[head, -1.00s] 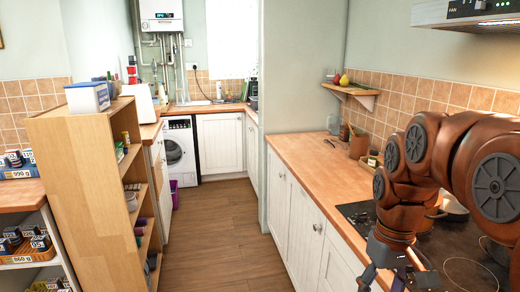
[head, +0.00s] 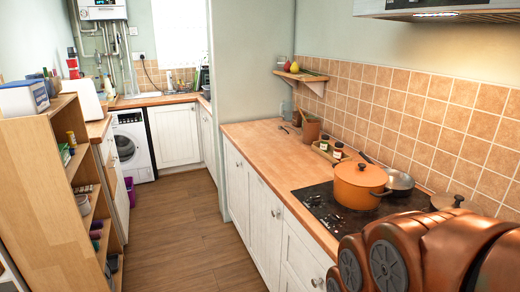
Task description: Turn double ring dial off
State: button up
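I cannot make out a double ring dial in the head view. The black hob (head: 316,207) is set into the right worktop, with small pale marks on its surface too small to read. An orange lidded pot (head: 358,188) stands on the hob, with a metal pan (head: 398,182) behind it. My gripper is out of view. Only my brown arm links show at the lower right, and they hide the near end of the hob and counter.
The wooden worktop (head: 258,145) is mostly clear left of the hob. A tray of jars (head: 327,152) and a brown pot (head: 311,128) stand along the wall. A wooden shelf unit (head: 35,165) stands on the left. The wooden floor (head: 185,220) between is free.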

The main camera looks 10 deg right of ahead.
aim_at(335, 219)
jog(key=z, duration=1.1)
jog(key=k, duration=1.15)
jog(key=u, duration=1.15)
jog(key=i, duration=1.7)
jog(key=z, duration=0.6)
